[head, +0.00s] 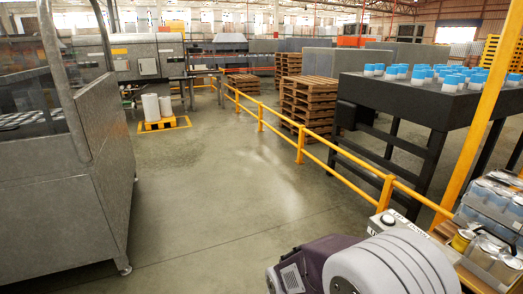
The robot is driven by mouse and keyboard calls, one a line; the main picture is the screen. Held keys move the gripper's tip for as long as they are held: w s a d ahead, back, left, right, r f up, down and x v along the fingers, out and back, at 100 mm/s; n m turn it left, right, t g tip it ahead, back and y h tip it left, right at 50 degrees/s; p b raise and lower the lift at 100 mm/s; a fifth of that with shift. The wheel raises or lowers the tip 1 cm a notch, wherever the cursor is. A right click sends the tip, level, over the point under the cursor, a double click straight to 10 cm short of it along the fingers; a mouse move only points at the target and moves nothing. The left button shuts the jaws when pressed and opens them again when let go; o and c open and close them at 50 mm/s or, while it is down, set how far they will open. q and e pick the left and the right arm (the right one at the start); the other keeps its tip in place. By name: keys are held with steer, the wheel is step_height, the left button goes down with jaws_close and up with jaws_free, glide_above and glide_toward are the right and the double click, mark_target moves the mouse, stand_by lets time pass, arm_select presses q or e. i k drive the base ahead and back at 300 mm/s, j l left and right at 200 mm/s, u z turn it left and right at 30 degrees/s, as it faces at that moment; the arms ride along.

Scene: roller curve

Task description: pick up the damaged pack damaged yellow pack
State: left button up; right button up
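I cannot make out a damaged yellow pack in the head view. Blue-topped white packs (420,75) stand in rows on a dark raised table (430,103) at the right. Wrapped silver cans sit at the lower right edge, and one can there (462,240) looks yellow; I cannot tell whether it is damaged. Neither of my grippers is in view.
A yellow railing (300,143) runs in front of stacked wooden pallets (308,103) and the dark table. A large grey machine (70,190) fills the left. The floor (215,185) between is clear.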

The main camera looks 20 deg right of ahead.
mark_target(494, 258)
steer(key=i+l+z, duration=0.2)
steer(key=i+z, duration=0.15)
steer(key=i, duration=0.15)
steer(key=i+l+z, duration=0.1)
steer(key=i+z, duration=0.2)
steer(key=i, duration=0.25)
steer(key=i+z, duration=0.35)
steer(key=i, duration=0.15)
steer(key=i+j+z, duration=0.3)
steer(key=i, duration=0.25)
steer(key=i+j+z, duration=0.35)
steer(key=i, duration=0.15)
steer(key=i+l+z, duration=0.2)
steer(key=i+z, duration=0.25)
steer(key=i+l+z, duration=0.1)
steer(key=i+z, duration=0.15)
steer(key=z, duration=0.2)
steer(key=i+z, duration=0.5)
steer(key=i+j+z, duration=0.2)
steer(key=z, duration=0.25)
steer(key=i+j+z, duration=0.65)
steer(key=z, duration=0.25)
steer(key=i+j+z, duration=0.5)
steer(key=z, duration=0.25)
steer(key=i+j+z, duration=0.15)
steer(key=j+z, duration=0.2)
